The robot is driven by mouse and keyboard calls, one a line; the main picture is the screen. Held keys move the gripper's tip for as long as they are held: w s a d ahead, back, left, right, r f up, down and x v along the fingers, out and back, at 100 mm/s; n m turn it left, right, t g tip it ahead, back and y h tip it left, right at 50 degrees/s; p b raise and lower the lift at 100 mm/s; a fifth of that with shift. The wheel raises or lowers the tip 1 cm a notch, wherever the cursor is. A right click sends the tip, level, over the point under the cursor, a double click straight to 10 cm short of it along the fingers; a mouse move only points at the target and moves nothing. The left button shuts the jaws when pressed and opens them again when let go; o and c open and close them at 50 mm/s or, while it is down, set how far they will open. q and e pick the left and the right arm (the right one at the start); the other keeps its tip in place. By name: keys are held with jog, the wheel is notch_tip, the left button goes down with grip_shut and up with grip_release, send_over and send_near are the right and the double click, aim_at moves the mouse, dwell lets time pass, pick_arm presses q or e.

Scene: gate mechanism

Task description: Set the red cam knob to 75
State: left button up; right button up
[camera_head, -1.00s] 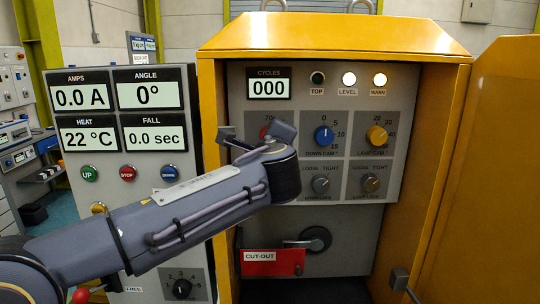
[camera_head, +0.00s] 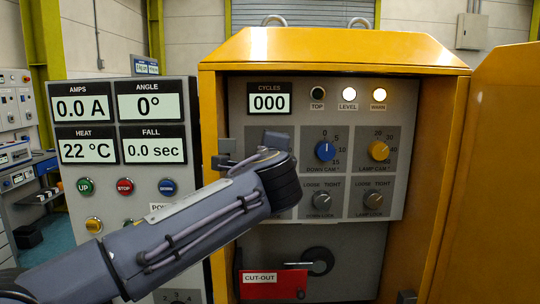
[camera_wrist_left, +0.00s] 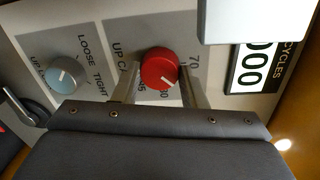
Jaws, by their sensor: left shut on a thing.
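The red cam knob (camera_wrist_left: 159,68) shows in the left wrist view on the grey panel, beside an "UP CAM" label and a scale where "70" can be read. A white mark on its face points down and to the right in that view. The exact setting cannot be told because the fingers cover part of the scale. My left gripper (camera_wrist_left: 158,80) is shut on the knob, one finger on each side. In the head view my left gripper (camera_head: 248,150) and wrist hide the knob. My right gripper is not in view.
The blue knob (camera_head: 325,151) and yellow knob (camera_head: 378,150) are right of my gripper. Grey lock knobs (camera_head: 322,201) sit below them. The red cut-out plate (camera_head: 273,284) is lower down. The yellow cabinet's side wall (camera_head: 213,130) and open door (camera_head: 500,180) flank the panel.

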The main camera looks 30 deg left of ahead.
pick_arm(q)
jog(key=o, duration=1)
jog(key=v, duration=0.7)
jog(key=shift+s+d, duration=0.25)
jog(key=shift+s, duration=0.1)
